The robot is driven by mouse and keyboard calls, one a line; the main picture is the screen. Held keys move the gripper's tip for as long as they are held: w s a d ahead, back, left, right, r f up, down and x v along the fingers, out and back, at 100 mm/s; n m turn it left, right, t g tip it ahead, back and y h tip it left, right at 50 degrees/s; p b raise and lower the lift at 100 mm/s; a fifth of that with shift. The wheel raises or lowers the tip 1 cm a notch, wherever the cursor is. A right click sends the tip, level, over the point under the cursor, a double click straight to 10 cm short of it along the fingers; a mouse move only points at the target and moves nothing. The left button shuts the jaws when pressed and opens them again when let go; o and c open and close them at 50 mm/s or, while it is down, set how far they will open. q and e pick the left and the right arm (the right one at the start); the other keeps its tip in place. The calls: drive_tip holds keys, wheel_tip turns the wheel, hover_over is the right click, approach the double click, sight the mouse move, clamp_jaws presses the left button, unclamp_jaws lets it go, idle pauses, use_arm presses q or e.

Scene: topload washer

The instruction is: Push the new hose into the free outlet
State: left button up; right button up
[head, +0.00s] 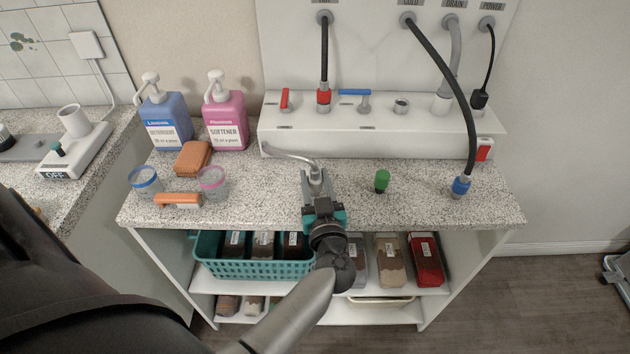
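A black hose hangs from the port labelled COLD, and its blue end fitting (461,187) is low at the right of the counter, apart from the outlets. A bare silver outlet (401,105) with nothing on it sits on the white ledge, right of the blue-handled tap (362,101). My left gripper (315,177) is over the front middle of the counter, left of the blue fitting. A curved grey tube (290,154) runs up to its fingertips. Whether the fingers hold it is unclear. My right gripper is out of view.
A small green cap (381,181) stands between my gripper and the blue fitting. Another hose joins the red fitting (324,97). A grey drain hose (447,80) and power plug (479,99) are at right. Bottles, cups and a brown sponge (194,158) fill the left.

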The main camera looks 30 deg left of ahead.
use_arm(q)
clamp_jaws()
drive_tip(key=shift+r, duration=0.1)
idle(0.3)
